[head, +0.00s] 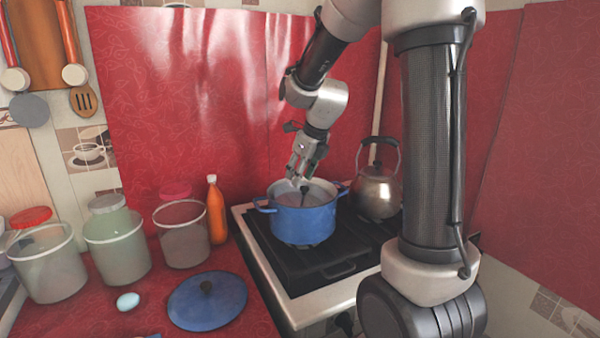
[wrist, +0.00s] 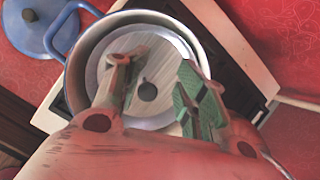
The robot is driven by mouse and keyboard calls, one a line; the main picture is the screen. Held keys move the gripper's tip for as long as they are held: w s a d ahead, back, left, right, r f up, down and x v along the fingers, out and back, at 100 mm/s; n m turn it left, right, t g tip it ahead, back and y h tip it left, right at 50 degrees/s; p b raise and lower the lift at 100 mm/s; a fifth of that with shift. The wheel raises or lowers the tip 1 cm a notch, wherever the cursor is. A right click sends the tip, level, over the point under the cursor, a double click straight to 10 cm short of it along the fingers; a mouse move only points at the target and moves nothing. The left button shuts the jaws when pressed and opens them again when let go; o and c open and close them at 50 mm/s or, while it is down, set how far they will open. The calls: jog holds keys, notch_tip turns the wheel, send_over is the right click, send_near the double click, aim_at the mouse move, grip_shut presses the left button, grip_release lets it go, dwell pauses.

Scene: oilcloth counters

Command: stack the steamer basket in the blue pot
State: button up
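The blue pot (head: 303,222) stands on the stove, and its rim and handle also show in the wrist view (wrist: 68,50). The steamer basket (wrist: 158,52), a grey disc with a dark centre knob (wrist: 147,91), lies inside the pot's rim. The knob also shows in the head view (head: 304,188). My gripper (head: 298,178) points down over the pot. In the wrist view my gripper's fingers (wrist: 155,90) are spread apart on either side of the knob, with a gap around it. The basket's underside and the pot's bottom are hidden.
A kettle (head: 376,190) stands right of the pot on the stove (head: 318,308). A blue lid (head: 225,310) and a pale egg-like object (head: 128,301) lie on the red counter. An orange bottle (head: 216,212) and several jars stand at the left.

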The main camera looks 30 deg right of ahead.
dwell(0.3)
jog(key=v, duration=1.3)
jog(key=s+f+n, duration=0.2)
jog(key=s+n, duration=0.9)
jog(key=n, duration=0.4)
jog(key=s+a+f+n+h, duration=0.1)
jog(key=s+f+n, duration=0.2)
jog(key=s+n, duration=0.9)
jog(key=n, duration=0.4)
jog(key=shift+f+g, duration=0.25)
jog(key=shift+g, duration=0.05)
jog(key=shift+a, duration=0.1)
